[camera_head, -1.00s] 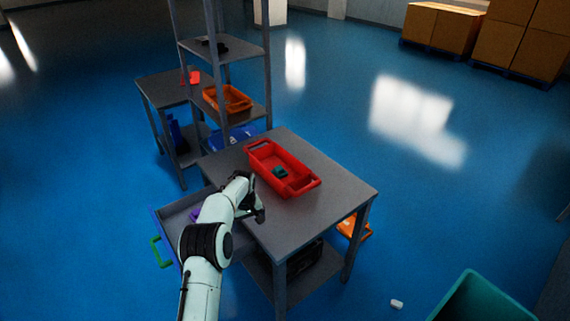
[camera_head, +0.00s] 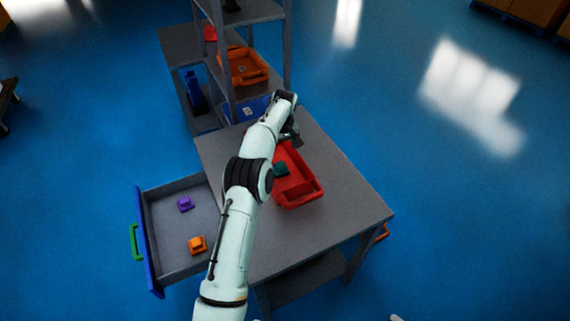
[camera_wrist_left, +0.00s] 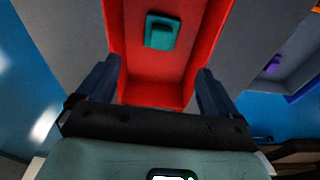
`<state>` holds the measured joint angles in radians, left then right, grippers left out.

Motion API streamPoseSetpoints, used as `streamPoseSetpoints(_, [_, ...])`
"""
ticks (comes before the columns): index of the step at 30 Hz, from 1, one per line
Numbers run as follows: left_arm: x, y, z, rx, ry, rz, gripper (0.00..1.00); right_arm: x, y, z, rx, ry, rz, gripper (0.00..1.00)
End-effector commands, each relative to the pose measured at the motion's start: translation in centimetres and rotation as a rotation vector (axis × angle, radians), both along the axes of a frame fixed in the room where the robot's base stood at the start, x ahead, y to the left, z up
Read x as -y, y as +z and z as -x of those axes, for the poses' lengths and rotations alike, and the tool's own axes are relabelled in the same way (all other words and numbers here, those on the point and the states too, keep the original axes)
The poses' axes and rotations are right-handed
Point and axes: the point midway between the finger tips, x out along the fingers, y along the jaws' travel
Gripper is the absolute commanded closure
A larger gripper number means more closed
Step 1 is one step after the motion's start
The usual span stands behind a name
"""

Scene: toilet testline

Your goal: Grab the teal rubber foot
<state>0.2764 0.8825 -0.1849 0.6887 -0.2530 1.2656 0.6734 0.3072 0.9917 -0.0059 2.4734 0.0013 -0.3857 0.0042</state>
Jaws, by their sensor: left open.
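The teal rubber foot (camera_head: 281,169) is a small block lying inside the red tray (camera_head: 305,196) on the grey table. In the left wrist view the teal foot (camera_wrist_left: 162,32) sits on the red tray floor, ahead of the fingers. My left gripper (camera_head: 293,138) is over the far end of the tray, with the arm hiding the tray's left side. In the left wrist view my left gripper (camera_wrist_left: 158,85) is open, its two dark fingers apart with nothing between them.
An open drawer (camera_head: 165,220) at the table's left holds a purple piece (camera_head: 185,203) and an orange piece (camera_head: 197,245). A grey shelf with an orange bin (camera_head: 245,66) stands behind the table. The table's right side (camera_head: 340,190) is bare.

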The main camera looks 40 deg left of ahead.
Motion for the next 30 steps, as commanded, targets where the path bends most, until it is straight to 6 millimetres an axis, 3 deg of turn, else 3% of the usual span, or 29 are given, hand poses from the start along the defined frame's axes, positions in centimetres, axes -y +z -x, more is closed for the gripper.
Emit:
streamPoseSetpoints(3, [-0.3,-2.8,0.0,-0.005,0.001,0.001,0.06,0.0,-0.1,0.1,-0.002,0.000,0.000,0.60])
streamPoseSetpoints(7, [-0.6,-4.9,-0.3,-0.003,0.000,0.002,0.06,0.0,-0.1,0.1,-0.002,0.000,0.000,0.60])
streamPoseSetpoints(14, [-0.8,-6.5,-0.5,0.000,0.000,0.001,0.06,0.0,-0.1,0.1,-0.001,0.000,0.000,0.60])
streamPoseSetpoints(24, [-1.1,-11.0,-0.9,-0.001,-0.001,0.001,0.06,0.0,0.0,0.0,0.000,0.000,0.000,0.60])
streamPoseSetpoints(30, [-1.1,-11.4,-0.9,0.001,-0.001,0.000,0.06,0.0,0.0,0.0,0.001,0.000,0.000,0.60])
